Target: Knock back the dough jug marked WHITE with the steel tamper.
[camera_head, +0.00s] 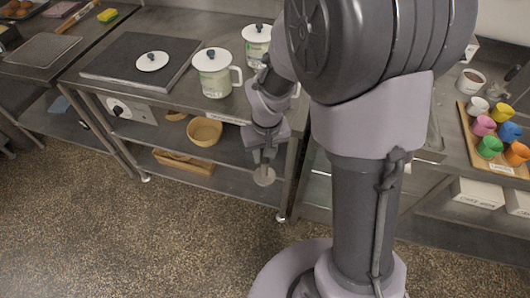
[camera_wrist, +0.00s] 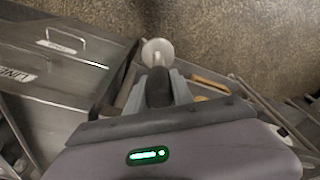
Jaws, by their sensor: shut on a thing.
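Two white jugs with dark knobs on top and green-marked labels stand on the steel counter (camera_head: 185,22). The nearer jug (camera_head: 214,82) is at the counter's front and the other jug (camera_head: 256,48) is behind it to the right, partly hidden by my arm. The label words are too small to read, so I cannot tell which is WHITE. My gripper (camera_head: 265,152) is in front of the counter, below its top. It is shut on the steel tamper, whose round disc (camera_head: 264,177) hangs downward. The disc (camera_wrist: 158,51) and dark handle (camera_wrist: 158,88) also show in the wrist view.
A loose white lid (camera_head: 152,62) lies on a dark slab (camera_head: 118,58) left of the jugs. A tan bowl (camera_head: 204,132) sits on the shelf below. Coloured cups (camera_head: 484,125) stand on a board at right. Open speckled floor lies in front.

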